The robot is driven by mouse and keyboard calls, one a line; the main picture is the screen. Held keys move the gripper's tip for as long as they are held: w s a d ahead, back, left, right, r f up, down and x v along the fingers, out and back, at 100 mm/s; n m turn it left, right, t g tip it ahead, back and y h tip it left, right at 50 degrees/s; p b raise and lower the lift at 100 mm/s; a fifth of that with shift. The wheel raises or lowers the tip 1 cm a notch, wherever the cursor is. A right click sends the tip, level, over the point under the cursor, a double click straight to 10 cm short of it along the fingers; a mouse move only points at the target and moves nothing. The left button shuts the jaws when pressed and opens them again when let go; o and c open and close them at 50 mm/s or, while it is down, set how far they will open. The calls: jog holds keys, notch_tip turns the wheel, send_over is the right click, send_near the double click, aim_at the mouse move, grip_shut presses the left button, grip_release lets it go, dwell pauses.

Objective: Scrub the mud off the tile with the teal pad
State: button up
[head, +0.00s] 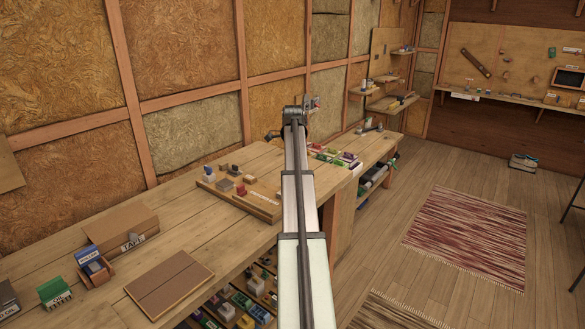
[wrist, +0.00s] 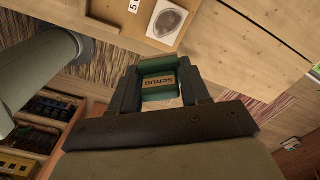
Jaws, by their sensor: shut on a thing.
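The teal pad (wrist: 160,94), with a tan label reading SCRUB, sits between the two fingers of my gripper (wrist: 157,82) in the wrist view. My gripper is shut on it. A pale square tile (wrist: 154,30) with a round grey-brown mud patch (wrist: 169,21) lies on the wooden surface at the top of the wrist view. The pad is apart from the tile in the picture; I cannot tell its height. In the head view my arm reaches over the bench, and the pad and tile cannot be made out.
The long workbench (head: 190,222) holds a wooden tray (head: 262,208) with small blocks, brown boards and labelled boxes. Small coloured items lie near the bench's far end. Loaded shelves (head: 240,302) stand beneath.

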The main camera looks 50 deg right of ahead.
jog(key=m, duration=0.6)
jog(key=shift+a+f+m, duration=0.1)
jog(key=shift+m, duration=0.2)
